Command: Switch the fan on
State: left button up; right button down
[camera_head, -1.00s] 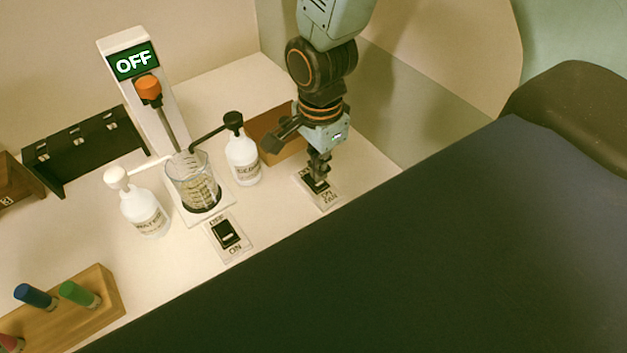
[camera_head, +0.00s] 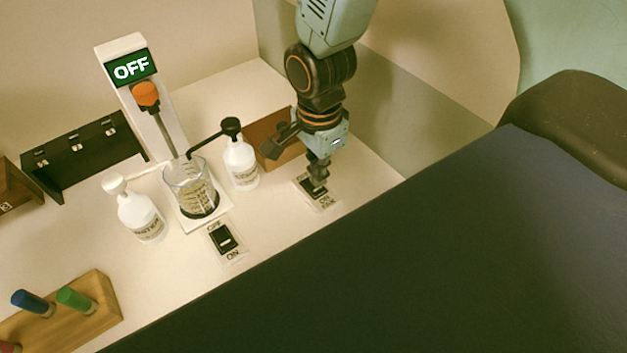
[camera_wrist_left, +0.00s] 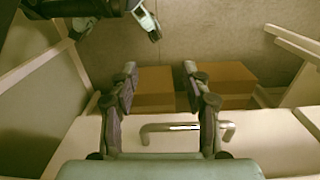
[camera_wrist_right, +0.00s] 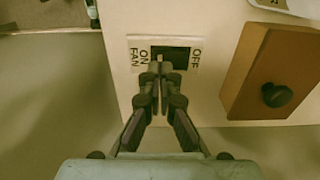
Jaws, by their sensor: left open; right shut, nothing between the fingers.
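The fan switch is a black rocker on a pale plate (camera_head: 325,203) near the right end of the counter. In the right wrist view its plate (camera_wrist_right: 134,67) reads ON and FAN at the left and OFF at the right. My right gripper (camera_head: 319,181) is shut and empty, with its fingertips over the rocker. In the right wrist view the fingertips (camera_wrist_right: 158,68) overlap the ON side of the rocker; whether they touch it I cannot tell. My left gripper (camera_wrist_left: 160,72) is open and empty in the left wrist view, in front of a metal handle (camera_wrist_left: 165,127).
A second OFF/ON switch (camera_head: 224,239) lies left of the fan switch. A stirrer with an OFF display (camera_head: 131,68) stands over a glass beaker (camera_head: 189,175) between two white pump bottles (camera_head: 143,218) (camera_head: 241,165). A brown box (camera_head: 277,152) stands close behind my right gripper.

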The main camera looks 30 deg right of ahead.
jog(key=shift+a, duration=0.1)
jog(key=shift+s, duration=0.1)
dwell(0.3)
jog(key=shift+f, duration=0.25)
jog(key=shift+f+b, duration=0.15)
jog(key=shift+b, duration=0.2)
jog(key=shift+f, duration=0.25)
